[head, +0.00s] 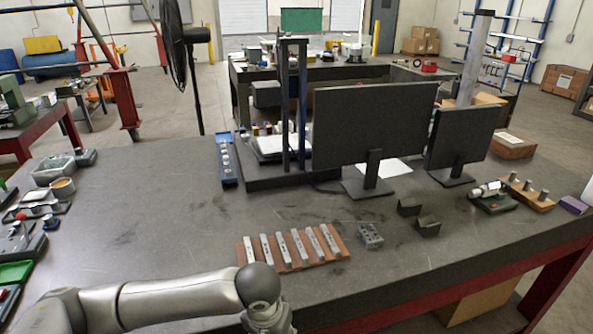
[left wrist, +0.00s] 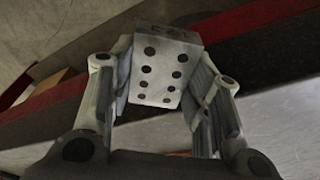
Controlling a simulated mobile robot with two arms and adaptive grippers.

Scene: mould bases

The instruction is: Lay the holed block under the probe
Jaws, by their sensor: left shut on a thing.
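In the left wrist view a light grey holed block (left wrist: 164,72), with two rows of dark holes and faint marks on its end, sits between the fingers of my left gripper (left wrist: 158,84), which is shut on it. In the head view my left arm comes in along the bottom edge; its fingers and the held block are out of that view. Another grey block with holes (head: 370,236) lies on the table, right of a row of metal bars. I cannot make out the probe for certain; a tall dark two-column stand (head: 293,110) rises behind. My right gripper is not in view.
A brown rack of metal bars (head: 341,248) lies just beyond my left arm. The table's left middle (head: 150,215) is clear.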

